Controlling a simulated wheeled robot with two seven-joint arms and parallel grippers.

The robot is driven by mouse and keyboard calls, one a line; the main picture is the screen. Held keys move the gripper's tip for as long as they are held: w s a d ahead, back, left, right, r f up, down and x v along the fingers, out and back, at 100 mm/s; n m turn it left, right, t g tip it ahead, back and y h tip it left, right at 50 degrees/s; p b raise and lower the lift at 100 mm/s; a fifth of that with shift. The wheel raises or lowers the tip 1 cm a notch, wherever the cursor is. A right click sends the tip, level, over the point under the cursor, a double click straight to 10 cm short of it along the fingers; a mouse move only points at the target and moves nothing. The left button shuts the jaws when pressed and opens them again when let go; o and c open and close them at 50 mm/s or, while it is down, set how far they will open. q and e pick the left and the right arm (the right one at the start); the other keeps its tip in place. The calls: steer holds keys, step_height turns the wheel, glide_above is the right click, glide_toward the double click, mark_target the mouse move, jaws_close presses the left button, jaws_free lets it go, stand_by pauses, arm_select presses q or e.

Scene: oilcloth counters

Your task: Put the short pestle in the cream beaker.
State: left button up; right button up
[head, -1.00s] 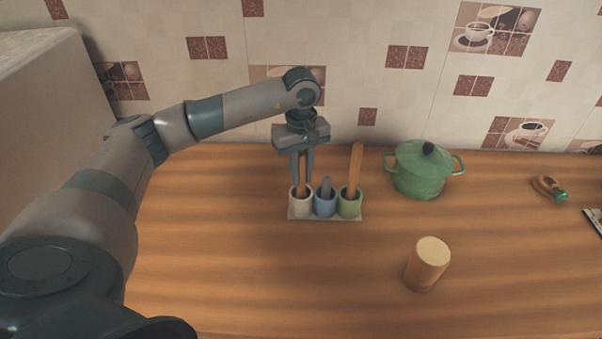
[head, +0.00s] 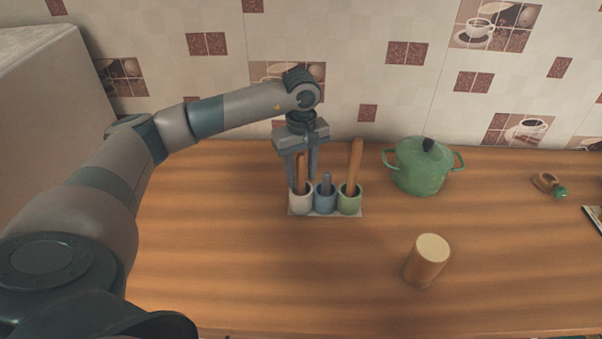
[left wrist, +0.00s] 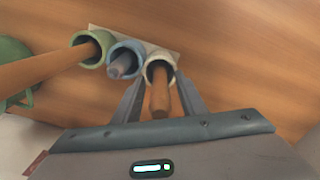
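The cream beaker (head: 301,202) is the left one of three in a row on a light base. A short brown wooden pestle (head: 301,176) stands in it, leaning slightly. In the left wrist view the cream beaker (left wrist: 153,65) and this pestle (left wrist: 160,98) are near the middle. My left gripper (head: 301,176) is open, pointing down over the cream beaker. Its two fingers are apart on either side of the pestle, with gaps showing in the left wrist view (left wrist: 161,90). The pestle's lower end is hidden inside the beaker. My right gripper is out of view.
The blue beaker (head: 325,205) holds a grey-blue stick (head: 326,183). The green beaker (head: 349,204) holds a longer wooden stick (head: 354,165). A green lidded pot (head: 418,172) stands to the right. A wooden cylinder (head: 428,262) stands in front. The counter's left part is clear.

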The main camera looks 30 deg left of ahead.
arm_select(q)
steer(key=shift+r, duration=0.15)
step_height(320, 180, up, 10)
steer(key=b, duration=0.4)
steer(key=shift+r+b, duration=0.1)
steer(key=shift+b, duration=0.2)
steer(key=shift+r, duration=0.85)
